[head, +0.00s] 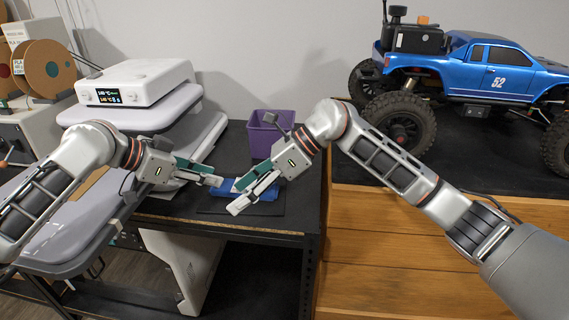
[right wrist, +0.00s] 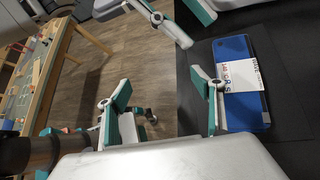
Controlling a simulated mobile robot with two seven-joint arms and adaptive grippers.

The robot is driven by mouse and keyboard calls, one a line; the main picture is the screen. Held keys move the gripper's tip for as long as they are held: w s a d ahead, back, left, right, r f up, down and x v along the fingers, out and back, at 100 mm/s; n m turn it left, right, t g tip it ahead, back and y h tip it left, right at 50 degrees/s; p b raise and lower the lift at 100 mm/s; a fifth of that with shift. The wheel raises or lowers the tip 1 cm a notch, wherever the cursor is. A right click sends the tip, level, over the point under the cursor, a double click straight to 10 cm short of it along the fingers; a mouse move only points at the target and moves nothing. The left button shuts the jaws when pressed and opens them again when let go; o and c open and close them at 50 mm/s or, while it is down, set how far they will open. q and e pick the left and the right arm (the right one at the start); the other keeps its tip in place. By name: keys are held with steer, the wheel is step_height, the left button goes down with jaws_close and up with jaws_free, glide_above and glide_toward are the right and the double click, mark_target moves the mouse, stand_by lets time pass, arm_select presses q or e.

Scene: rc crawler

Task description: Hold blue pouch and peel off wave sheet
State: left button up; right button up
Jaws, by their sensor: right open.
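The blue pouch (head: 263,194) lies on a dark mat on the black bench, partly hidden by my grippers in the head view. In the right wrist view the pouch (right wrist: 234,50) lies flat, with a white sheet (right wrist: 247,74) with printed letters across it. I cannot tell whether the sheet is stuck down. My left gripper (head: 219,181) is open at the pouch's left end, apparently empty. My right gripper (head: 238,197) is open over the pouch's front. In the right wrist view, one finger of my right gripper (right wrist: 160,84) is beside the pouch's left edge; no grip on it shows.
A purple bin (head: 268,135) stands behind the pouch. A white device with a display (head: 135,82) stands at the back left. A blue RC truck (head: 490,75) stands on the raised surface at right. The bench's front edge (head: 220,227) is close to the mat.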

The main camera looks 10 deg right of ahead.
mark_target(272, 188)
steer(key=w+d+h, duration=0.1)
steer(key=w+d, duration=0.1)
steer(key=w+d+h, duration=0.1)
steer(key=shift+w+d+f+t+h, duration=0.25)
steer(key=shift+f+t+h, duration=0.05)
steer(key=w+d+r+t+h, duration=0.1)
steer(key=w+d+h, duration=0.2)
steer(key=w+d, duration=0.35)
steer(key=shift+m, duration=0.3)
steer(key=f, duration=0.2)
steer(key=a+f, duration=0.1)
steer(key=f, duration=0.4)
steer(key=shift+s+a, duration=0.25)
steer(key=shift+a, duration=0.05)
